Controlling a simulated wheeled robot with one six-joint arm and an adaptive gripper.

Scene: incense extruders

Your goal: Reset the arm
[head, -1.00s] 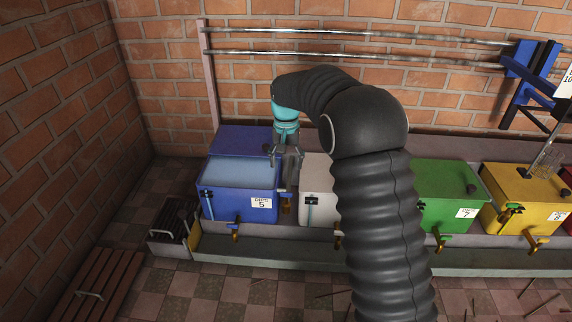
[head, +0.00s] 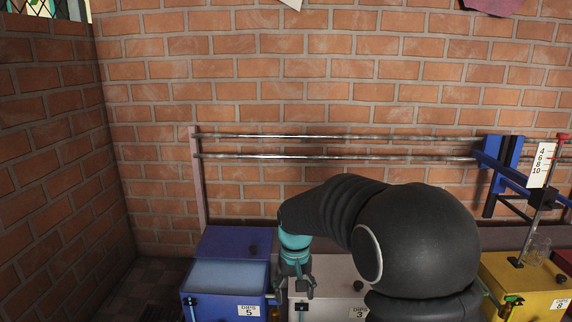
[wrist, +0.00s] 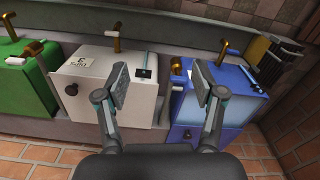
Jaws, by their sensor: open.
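My gripper (head: 295,284) hangs from my dark arm in the head view, near the gap between the blue box and the white box. In the wrist view my gripper (wrist: 164,92) shows its two fingers spread apart with nothing between them. The blue box (head: 222,305), labelled DIPS 5, is at the left in the head view and at the right in the wrist view (wrist: 240,85). The white box (head: 335,275), labelled DIPS 3, is partly hidden by my arm; it also shows in the wrist view (wrist: 105,90).
A yellow box (head: 535,285) labelled 8 stands at the right, with a glass beaker (head: 538,248) by it. Two metal rails (head: 330,146) run along the brick wall to a blue bracket (head: 492,160). A green box (wrist: 25,95) shows in the wrist view.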

